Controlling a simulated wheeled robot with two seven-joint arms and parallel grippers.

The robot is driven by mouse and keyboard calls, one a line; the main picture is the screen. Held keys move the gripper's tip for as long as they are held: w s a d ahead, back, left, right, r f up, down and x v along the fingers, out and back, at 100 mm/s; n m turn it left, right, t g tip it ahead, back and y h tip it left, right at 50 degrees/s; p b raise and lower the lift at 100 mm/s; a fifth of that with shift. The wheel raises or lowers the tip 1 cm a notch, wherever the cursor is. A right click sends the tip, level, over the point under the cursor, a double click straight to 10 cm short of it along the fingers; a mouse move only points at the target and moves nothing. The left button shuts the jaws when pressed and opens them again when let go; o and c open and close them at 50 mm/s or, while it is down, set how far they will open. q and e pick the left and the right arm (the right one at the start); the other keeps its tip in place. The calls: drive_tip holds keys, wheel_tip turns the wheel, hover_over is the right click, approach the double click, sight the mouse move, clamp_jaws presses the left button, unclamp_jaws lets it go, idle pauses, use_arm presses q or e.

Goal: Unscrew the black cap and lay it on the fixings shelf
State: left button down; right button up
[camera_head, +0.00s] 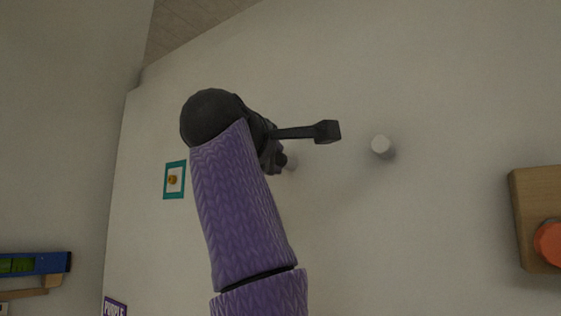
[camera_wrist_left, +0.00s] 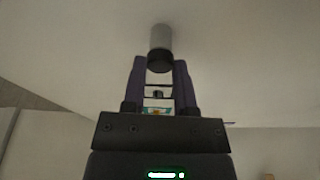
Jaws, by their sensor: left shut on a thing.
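In the left wrist view the black cap (camera_wrist_left: 160,62) sits on the end of a grey wall post (camera_wrist_left: 160,38). My left gripper (camera_wrist_left: 160,68) is shut on the cap, with a finger on either side. In the head view my left gripper (camera_head: 278,157) is mostly hidden behind its purple-sleeved arm and dark wrist. A little of the grey post (camera_head: 291,164) shows beside it against the wall. I cannot tell from these frames whether the cap has turned on the post. No shelf that I can surely name the fixings shelf is in view. My right gripper is not in view.
A second pale post (camera_head: 383,147) sticks out of the wall to the right. A wooden block with an orange knob (camera_head: 549,243) is at the far right. A teal-framed picture (camera_head: 174,180) hangs left; a blue rack (camera_head: 40,263) is lower left. Wall between the posts is bare.

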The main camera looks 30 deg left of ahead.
use_arm(q)
drive_tip(key=n+g, duration=0.1)
drive_tip(key=n, duration=0.4)
drive_tip(key=shift+r+h, duration=0.1)
drive_tip(key=shift+h, duration=0.2)
drive_tip(key=c, duration=0.6)
unclamp_jaws()
drive_tip(key=shift+c, duration=0.2)
drive_tip(key=shift+s, duration=0.1)
